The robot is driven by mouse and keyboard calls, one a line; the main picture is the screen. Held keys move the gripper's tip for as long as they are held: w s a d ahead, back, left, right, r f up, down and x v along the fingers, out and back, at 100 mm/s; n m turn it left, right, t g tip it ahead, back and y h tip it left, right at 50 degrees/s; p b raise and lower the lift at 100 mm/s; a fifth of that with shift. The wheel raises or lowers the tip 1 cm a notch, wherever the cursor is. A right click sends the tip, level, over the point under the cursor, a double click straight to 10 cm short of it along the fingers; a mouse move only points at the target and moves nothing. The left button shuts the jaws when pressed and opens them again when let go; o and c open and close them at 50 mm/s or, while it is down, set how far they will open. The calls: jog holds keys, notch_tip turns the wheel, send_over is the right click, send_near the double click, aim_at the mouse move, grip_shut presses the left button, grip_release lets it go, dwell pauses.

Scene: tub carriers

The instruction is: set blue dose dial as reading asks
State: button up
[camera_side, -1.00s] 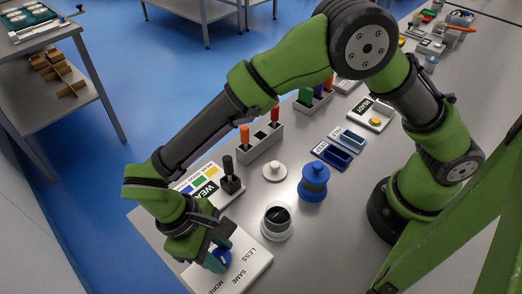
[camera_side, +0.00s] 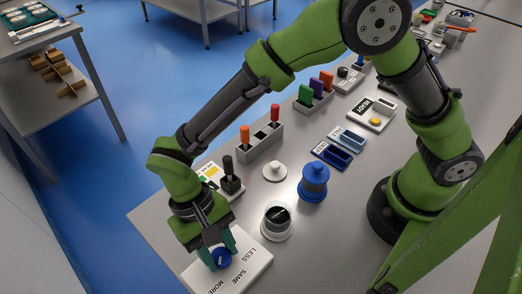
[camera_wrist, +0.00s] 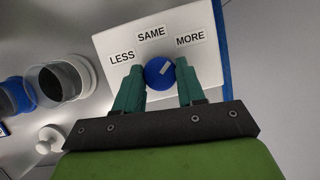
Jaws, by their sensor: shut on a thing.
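The blue dose dial (camera_side: 221,259) sits on a white plate (camera_side: 258,262) labelled LESS, SAME and MORE. In the wrist view, the dial (camera_wrist: 157,76) carries a white mark that slants up and right, toward the MORE side. My gripper (camera_wrist: 160,84) is shut on the dial, one teal finger on each side. In the side view, my gripper (camera_side: 221,250) reaches down over the plate. A reading card (camera_side: 207,171) with coloured patches lies behind my wrist; its word is mostly hidden now.
A cup with dark contents (camera_side: 276,221), a blue lidded tub (camera_side: 314,183) and a white knobbed lid (camera_side: 275,170) stand right of the plate. A black-handled thing (camera_side: 230,178) and a rack (camera_side: 260,143) stand behind. The table's front edge is close to the plate.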

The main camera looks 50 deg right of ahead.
dwell(0.4)
jog(key=o, duration=1)
jog(key=shift+o, duration=0.2)
jog(key=v, duration=1.7)
